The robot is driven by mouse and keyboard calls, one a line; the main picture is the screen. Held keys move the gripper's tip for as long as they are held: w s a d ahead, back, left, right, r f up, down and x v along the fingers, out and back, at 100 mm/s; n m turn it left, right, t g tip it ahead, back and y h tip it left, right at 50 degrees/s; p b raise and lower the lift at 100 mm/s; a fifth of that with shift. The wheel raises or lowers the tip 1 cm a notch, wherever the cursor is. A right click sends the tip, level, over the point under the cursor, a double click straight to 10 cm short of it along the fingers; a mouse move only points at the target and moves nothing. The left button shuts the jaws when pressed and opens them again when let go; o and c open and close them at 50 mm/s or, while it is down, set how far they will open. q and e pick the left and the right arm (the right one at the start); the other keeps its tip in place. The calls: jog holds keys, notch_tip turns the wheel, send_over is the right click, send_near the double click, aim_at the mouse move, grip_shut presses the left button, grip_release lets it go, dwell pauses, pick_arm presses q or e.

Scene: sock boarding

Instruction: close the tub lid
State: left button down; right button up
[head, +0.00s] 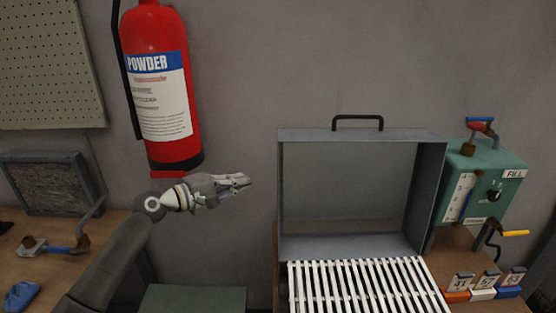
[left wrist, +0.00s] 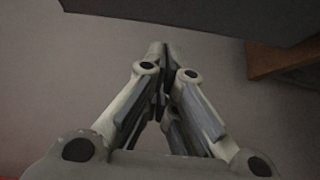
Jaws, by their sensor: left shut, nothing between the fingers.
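The tub lid (head: 432,200) is a grey, shallow box-shaped cover with a black handle (head: 357,120) on its top edge. It stands open and upright, its hollow side facing me. In front of its lower edge lies the tub's white slatted top (head: 365,286), cut off by the bottom of the head view. My left gripper (head: 243,181) is shut and empty, to the left of the lid and apart from it. In the left wrist view its fingers (left wrist: 160,60) meet, with a dark grey slab above that I cannot identify surely. My right gripper is not in view.
A red fire extinguisher (head: 160,85) hangs behind my left arm. A green box (head: 490,180) with levers stands right of the lid, on a wooden bench (head: 450,243). Small numbered blocks (head: 485,288) sit at its front. Bare wall shows between gripper and lid.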

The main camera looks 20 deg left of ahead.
pick_arm(q)
jog(key=w+d+r+p, duration=0.1)
jog(key=w+d, duration=0.3)
jog(key=w, duration=0.5)
jog(key=shift+n+p, duration=0.3)
jog(key=shift+p, duration=0.3)
jog(key=shift+w, duration=0.1)
